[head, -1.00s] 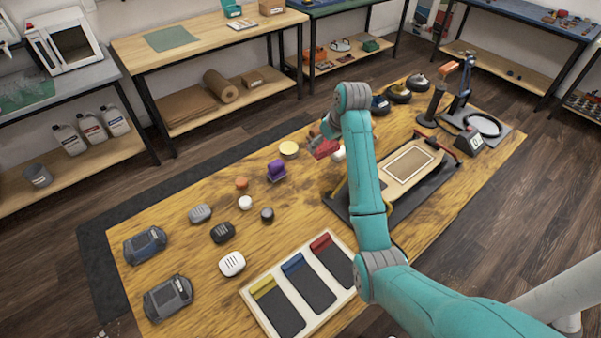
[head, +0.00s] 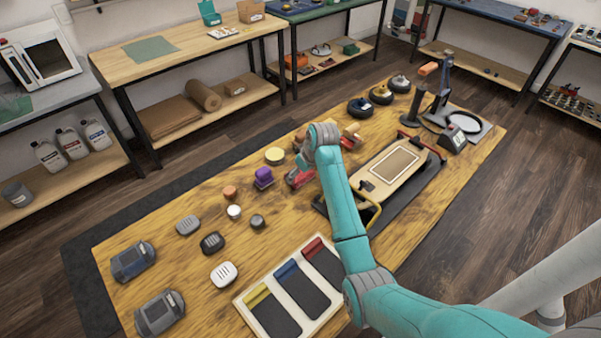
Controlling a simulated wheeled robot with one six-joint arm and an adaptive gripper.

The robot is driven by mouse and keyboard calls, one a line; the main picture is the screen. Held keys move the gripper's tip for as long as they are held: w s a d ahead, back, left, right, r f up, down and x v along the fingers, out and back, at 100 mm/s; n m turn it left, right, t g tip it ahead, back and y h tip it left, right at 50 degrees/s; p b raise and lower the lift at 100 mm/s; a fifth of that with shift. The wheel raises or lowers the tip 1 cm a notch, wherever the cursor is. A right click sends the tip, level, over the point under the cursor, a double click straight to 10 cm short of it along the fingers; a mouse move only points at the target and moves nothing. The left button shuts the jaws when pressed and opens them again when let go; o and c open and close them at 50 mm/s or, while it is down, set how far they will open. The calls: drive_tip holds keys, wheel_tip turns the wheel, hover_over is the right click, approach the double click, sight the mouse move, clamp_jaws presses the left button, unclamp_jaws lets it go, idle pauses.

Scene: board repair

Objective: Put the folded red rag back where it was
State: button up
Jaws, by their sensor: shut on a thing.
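The folded red rag (head: 297,181) shows as a small red shape beneath my gripper (head: 303,169), right of the purple item. My gripper is shut on the rag, low over the middle of the wooden table. My wrist and forearm hide part of the rag and the fingertips. I cannot tell whether the rag touches the table.
The purple item (head: 263,177) and a yellow round tin (head: 274,155) stand close on the left. A board holder (head: 401,163) lies to the right. A pale tray (head: 240,304) with yellow, blue and red-topped slots is in front.

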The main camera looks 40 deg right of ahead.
drive_tip(key=shift+f, duration=0.2)
drive_tip(key=o, duration=0.8)
drive_tip(key=shift+c, duration=0.2)
drive_tip(key=v, duration=1.2)
drive_tip(key=shift+r, duration=0.1)
